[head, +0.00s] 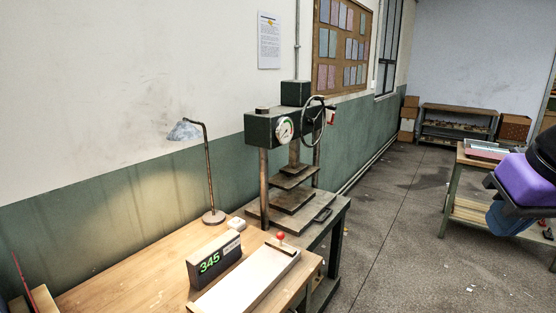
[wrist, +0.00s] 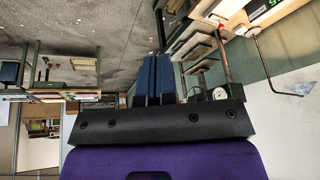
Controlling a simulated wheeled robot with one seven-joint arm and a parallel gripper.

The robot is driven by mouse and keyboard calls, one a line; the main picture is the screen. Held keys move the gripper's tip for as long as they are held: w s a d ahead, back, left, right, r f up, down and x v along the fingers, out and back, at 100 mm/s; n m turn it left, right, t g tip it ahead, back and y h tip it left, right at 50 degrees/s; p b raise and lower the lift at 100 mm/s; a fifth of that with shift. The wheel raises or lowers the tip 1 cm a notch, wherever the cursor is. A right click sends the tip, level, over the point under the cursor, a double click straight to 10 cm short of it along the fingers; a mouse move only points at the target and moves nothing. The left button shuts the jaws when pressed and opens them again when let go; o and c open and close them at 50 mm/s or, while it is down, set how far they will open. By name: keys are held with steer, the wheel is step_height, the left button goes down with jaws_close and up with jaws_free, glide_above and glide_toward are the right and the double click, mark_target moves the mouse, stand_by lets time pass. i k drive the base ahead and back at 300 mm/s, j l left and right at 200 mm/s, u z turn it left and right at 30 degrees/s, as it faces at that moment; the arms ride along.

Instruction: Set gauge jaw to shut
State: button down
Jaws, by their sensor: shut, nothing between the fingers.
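A black gauge box (head: 215,260) with a green display reading 345 stands on the wooden bench at the lower middle of the head view. Beside it lies a long pale plate (head: 245,285) with a red-knobbed lever (head: 280,237) at its far end. I cannot tell which part is the gauge jaw or how it is set. The display also shows, partly cut off, at the top right of the wrist view (wrist: 265,12). My gripper, with blue fingers (wrist: 154,78), is shut and empty. It is at the right in the head view, well away from the gauge.
A dark green press (head: 290,130) with a dial and handwheel stands behind the bench. A lamp (head: 208,170) and a small white object (head: 236,223) are on the wooden bench (head: 130,265). Another table (head: 475,208) is at the right. Open floor (head: 390,240) lies between.

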mark_target(279, 246)
steer(key=i+l+u, duration=0.15)
steer(key=i, duration=0.35)
steer(key=i+l+u, duration=0.15)
steer(key=i, duration=0.3)
